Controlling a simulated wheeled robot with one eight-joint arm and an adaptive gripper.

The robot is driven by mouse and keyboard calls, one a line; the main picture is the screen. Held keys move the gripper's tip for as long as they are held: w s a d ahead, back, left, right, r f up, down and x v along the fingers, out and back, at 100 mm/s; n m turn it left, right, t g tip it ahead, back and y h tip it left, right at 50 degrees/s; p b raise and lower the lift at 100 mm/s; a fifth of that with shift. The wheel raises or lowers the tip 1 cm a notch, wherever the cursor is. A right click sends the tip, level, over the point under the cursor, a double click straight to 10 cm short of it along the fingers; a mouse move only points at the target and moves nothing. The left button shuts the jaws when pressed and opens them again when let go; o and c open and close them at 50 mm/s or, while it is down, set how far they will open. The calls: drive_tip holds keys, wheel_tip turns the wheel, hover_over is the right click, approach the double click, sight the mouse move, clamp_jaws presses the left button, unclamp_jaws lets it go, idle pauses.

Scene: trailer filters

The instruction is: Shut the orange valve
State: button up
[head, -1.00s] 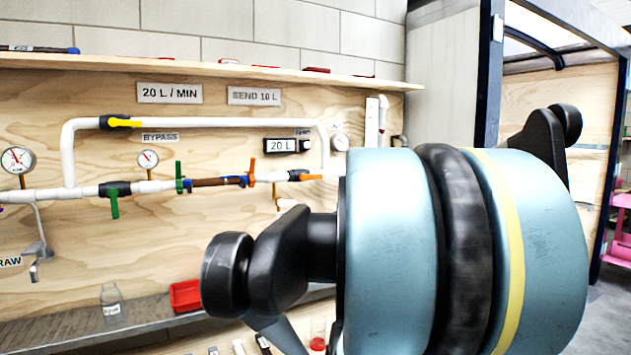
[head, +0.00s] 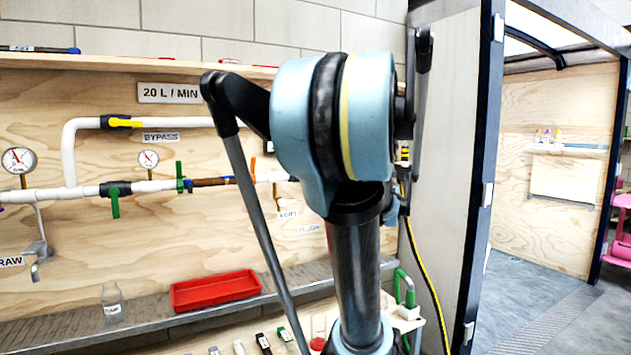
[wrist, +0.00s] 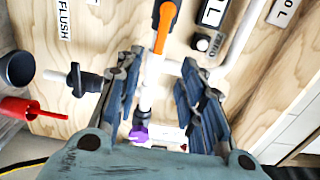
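The orange valve's handle (wrist: 164,30) shows at the top middle of the wrist view, just beyond my fingertips. It points down the picture, roughly in line with the white pipe (wrist: 150,80). Its black body shows only partly at the top edge. My gripper (wrist: 160,62) is open, one finger on each side of the pipe, with nothing held. The handle's end is near the gap between the fingertips; I cannot tell any contact. In the head view, my arm hides this valve and the gripper. A separate small orange handle (head: 252,170) shows left of my arm.
A black valve (wrist: 85,82) lies left of my fingers, and a purple piece (wrist: 138,132) lies between them. In the head view, a red tray (head: 215,290) and a glass bottle (head: 112,303) sit on the grey shelf (head: 60,325). Open floor (head: 530,300) lies right.

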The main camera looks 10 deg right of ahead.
drive_tip(key=x, duration=1.5)
drive_tip(key=shift+f, duration=0.1)
clamp_jaws()
drive_tip(key=shift+s+a, duration=0.1)
drive_tip(key=shift+a, duration=0.1)
drive_tip(key=shift+d, duration=0.25)
